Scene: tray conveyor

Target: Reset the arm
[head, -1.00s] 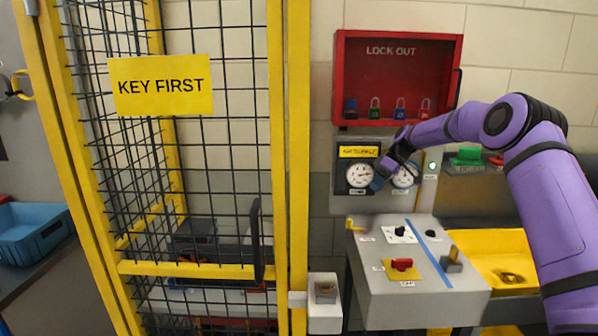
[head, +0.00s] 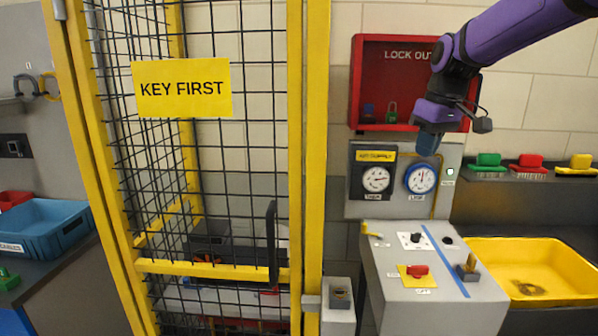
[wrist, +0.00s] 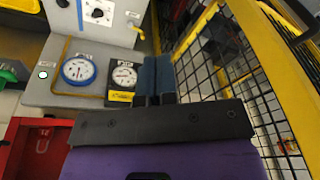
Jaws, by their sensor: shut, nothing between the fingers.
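My purple arm reaches in from the upper right in the head view. My gripper (head: 428,143) points down in front of the red lock-out box (head: 385,60), above the blue-rimmed gauge (head: 421,179). In the wrist view my gripper's dark blue fingers (wrist: 156,75) are shut side by side with nothing between them. They appear apart from the gauges and the cage. The arm hides part of the lock-out box and some of its padlocks.
A yellow mesh cage (head: 316,150) with a "KEY FIRST" sign (head: 182,89) stands left. A grey control console (head: 437,285) with switches is below the gauges. A yellow tray (head: 570,268) and brushes (head: 528,168) are right. A blue bin (head: 45,232) is far left.

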